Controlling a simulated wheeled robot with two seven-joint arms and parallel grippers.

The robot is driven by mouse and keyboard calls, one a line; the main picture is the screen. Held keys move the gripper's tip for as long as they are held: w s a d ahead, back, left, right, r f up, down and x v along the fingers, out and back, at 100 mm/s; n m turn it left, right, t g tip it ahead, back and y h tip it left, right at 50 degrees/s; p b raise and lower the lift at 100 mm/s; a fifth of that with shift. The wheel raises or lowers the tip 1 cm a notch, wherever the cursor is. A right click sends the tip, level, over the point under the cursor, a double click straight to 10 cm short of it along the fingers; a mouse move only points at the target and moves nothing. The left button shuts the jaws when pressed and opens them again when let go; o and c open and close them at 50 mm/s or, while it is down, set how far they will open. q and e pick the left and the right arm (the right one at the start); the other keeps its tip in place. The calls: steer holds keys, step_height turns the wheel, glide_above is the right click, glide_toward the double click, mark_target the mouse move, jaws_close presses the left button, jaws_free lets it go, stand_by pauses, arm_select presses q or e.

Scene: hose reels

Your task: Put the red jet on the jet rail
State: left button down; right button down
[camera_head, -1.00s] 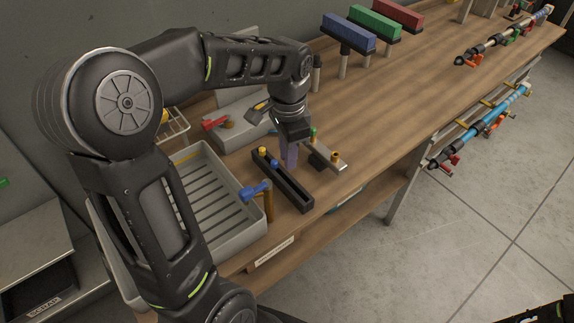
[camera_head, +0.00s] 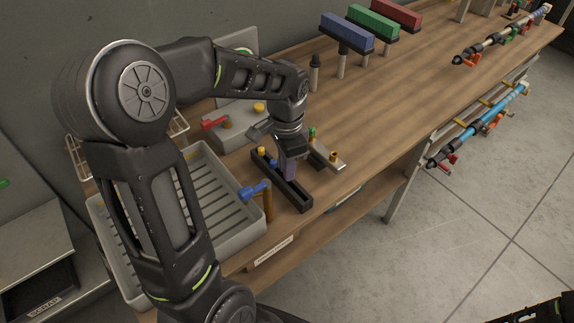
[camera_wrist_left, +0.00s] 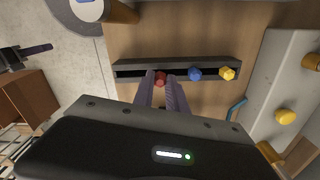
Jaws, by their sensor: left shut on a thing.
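The jet rail (camera_head: 302,196) is a black slotted bar on the bench, also seen in the left wrist view (camera_wrist_left: 128,70). A yellow jet (camera_head: 262,151) and a blue jet (camera_head: 274,163) sit at one end, side by side in the left wrist view (camera_wrist_left: 227,73) (camera_wrist_left: 195,74). My left gripper (camera_head: 290,174) is shut on the red jet (camera_wrist_left: 160,78), which shows between its fingertips, over the rail's slot beside the blue jet. I cannot tell whether the red jet touches the rail. In the head view the fingers hide it.
A grey slatted tray (camera_head: 250,236) with a blue-handled tool (camera_head: 254,190) at its edge stands left of the rail. A metal plate with jets (camera_head: 330,160) lies close to the right. Blue, green and red blocks (camera_head: 347,33) stand farther back.

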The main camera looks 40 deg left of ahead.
arm_select(q)
steer(key=shift+f+b, duration=0.4)
steer(key=shift+f, duration=0.2)
steer(key=c, duration=1.3)
jaws_free()
steer(key=shift+c, duration=0.2)
steer(key=shift+r, duration=0.1)
steer(key=shift+w+r+p, duration=0.1)
steer(key=shift+r+p, duration=0.35)
steer(key=shift+r, duration=0.45)
step_height(320, 180, up, 11)
steer(key=shift+r+b, duration=0.2)
steer(key=shift+b, duration=0.2)
